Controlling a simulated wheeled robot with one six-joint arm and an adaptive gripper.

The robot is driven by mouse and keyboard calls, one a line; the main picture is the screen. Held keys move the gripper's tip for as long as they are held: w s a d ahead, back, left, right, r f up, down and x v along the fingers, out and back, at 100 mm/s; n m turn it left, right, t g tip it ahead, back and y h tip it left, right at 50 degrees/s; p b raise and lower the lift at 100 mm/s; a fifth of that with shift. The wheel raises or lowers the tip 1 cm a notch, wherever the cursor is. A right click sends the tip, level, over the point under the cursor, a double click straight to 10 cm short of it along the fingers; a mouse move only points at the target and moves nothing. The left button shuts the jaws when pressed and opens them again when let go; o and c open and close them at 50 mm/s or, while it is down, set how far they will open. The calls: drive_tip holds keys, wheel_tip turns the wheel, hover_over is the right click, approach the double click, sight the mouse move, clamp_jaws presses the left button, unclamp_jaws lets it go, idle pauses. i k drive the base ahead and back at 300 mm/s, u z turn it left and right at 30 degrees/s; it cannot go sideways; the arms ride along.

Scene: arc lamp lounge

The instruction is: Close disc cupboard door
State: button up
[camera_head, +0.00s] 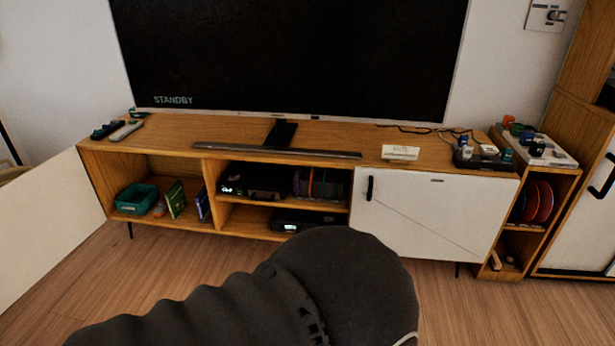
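A wide white door (48,222) stands swung open at the left end of the wooden media cabinet (330,158). Its left part runs out of the picture, and no handle shows on it. The open left compartment (150,165) behind it holds a teal bin and several thin cases. A second white door (430,220), on the cabinet's right section, looks shut and has a black handle at its upper left. No readable label tells which is the disc cupboard. My dark, covered arm fills the lower middle, in front of the cabinet. My gripper is not in view.
A large television (290,55) and a soundbar (275,150) are on the cabinet top. Devices fill the open middle shelves. A side shelf (535,225) with coloured discs stands at right, beside a tall cupboard (585,235). Bare wooden floor (100,280) lies in front.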

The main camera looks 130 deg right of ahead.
sight(49, 210)
drive_tip(key=z, duration=3.95)
drive_tip(key=k, duration=0.5)
drive_tip(key=u, duration=2.05)
drive_tip(key=i, duration=2.1)
drive_tip(key=z, duration=0.85)
drive_tip(key=i, duration=0.4)
drive_tip(key=z, duration=0.45)
